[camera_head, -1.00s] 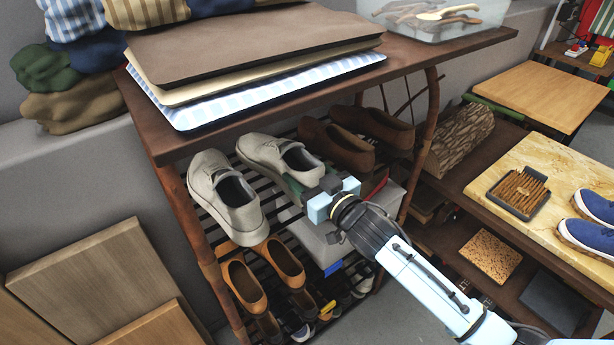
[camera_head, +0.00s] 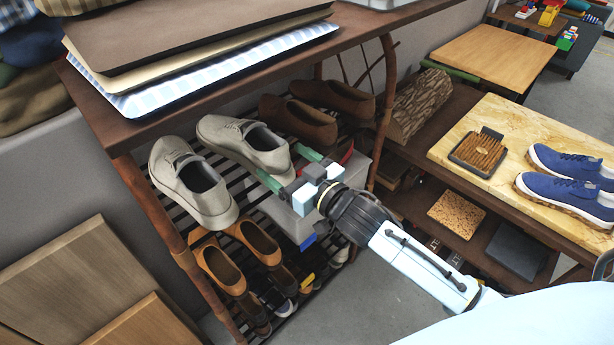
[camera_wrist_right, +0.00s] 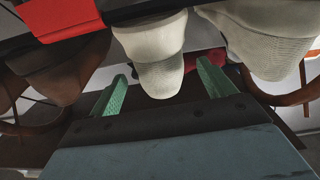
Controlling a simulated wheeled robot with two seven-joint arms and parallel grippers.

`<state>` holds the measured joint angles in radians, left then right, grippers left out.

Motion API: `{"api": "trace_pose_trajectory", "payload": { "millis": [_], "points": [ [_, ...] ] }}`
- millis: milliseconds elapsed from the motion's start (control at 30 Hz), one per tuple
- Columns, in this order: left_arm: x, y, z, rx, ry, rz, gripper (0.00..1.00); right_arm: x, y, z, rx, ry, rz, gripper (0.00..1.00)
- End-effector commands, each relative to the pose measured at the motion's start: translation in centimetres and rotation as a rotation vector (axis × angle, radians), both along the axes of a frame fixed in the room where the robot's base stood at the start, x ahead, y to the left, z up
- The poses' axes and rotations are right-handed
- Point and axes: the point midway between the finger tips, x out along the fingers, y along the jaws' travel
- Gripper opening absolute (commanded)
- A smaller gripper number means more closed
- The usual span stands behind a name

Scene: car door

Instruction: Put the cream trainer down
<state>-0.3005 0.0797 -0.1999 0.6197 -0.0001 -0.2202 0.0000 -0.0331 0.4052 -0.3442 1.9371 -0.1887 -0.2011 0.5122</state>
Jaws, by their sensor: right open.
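A pair of cream trainers sits side by side on the upper slatted level of the shoe rack (camera_head: 180,252). My left gripper is not in view.
Brown shoes (camera_head: 300,122) stand right of the trainers, with a red item (camera_head: 340,155) near them. Tan shoes (camera_head: 222,268) are on the level below. The brown top board (camera_head: 110,130) overhangs the rack. Blue sneakers (camera_head: 560,190) stand on a bench at right.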

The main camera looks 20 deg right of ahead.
Motion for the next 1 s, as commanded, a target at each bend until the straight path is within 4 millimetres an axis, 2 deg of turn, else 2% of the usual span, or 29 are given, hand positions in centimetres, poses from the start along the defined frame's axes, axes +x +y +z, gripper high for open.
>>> {"api": "trace_pose_trajectory", "payload": {
  "millis": [100,300,500,800,867,933,967,1000],
  "points": [
    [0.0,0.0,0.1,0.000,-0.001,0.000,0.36,-2.4,-0.8,-0.1,0.000,0.003,0.000,0.82],
    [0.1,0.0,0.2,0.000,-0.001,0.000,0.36,-5.1,-1.8,-0.1,0.000,0.001,0.000,0.82],
    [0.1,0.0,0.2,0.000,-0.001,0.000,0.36,-6.4,-2.3,0.0,0.001,-0.001,0.001,0.82],
    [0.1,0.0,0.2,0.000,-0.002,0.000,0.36,-6.5,-2.4,-0.2,-0.001,0.003,-0.002,0.82],
    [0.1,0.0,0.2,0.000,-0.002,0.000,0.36,-6.4,-2.6,-1.1,-0.006,0.020,-0.011,0.82],
    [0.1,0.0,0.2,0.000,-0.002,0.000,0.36,-6.1,-3.3,-3.6,-0.023,0.067,-0.033,0.82],
    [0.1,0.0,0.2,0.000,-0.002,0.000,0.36,-6.0,-3.7,-5.2,-0.033,0.097,-0.047,0.82],
    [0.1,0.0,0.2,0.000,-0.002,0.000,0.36,-6.0,-4.4,-7.8,-0.049,0.145,-0.068,0.82]
  ]
}}
